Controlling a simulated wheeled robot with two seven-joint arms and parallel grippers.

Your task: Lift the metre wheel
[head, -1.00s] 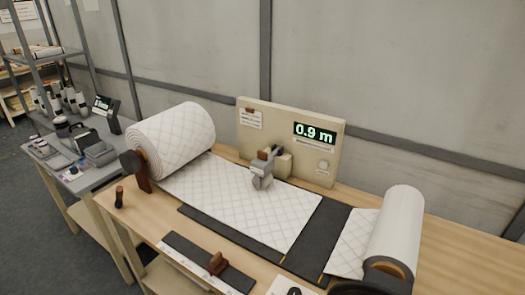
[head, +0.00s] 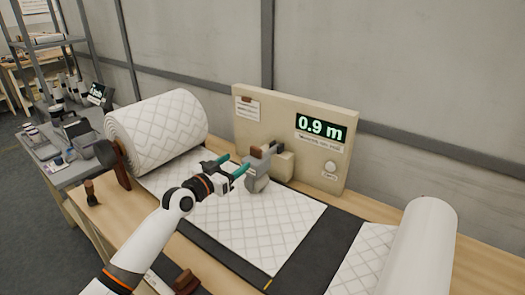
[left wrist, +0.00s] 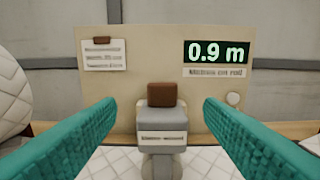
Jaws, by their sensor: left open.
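The metre wheel (head: 257,172) is a grey unit with a brown grip on top, mounted in front of the beige counter board (head: 240,130). It rests on the white quilted wadding (head: 262,222). In the left wrist view the metre wheel (left wrist: 162,128) and its brown grip (left wrist: 162,94) stand between my two teal fingers. My left gripper (head: 232,166) is open, its fingers pointing at the metre wheel from the left, with a gap seen on both sides in the left wrist view (left wrist: 160,125). The display (head: 321,128) reads 0.9 m. My right gripper is not in view.
A large wadding roll (head: 155,130) stands at the left of the table and a smaller white roll (head: 420,250) at the right. A dark strip (head: 318,250) crosses the table. A brown-handled tool (head: 187,281) lies near the front. A grey side table (head: 80,172) stands at the left.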

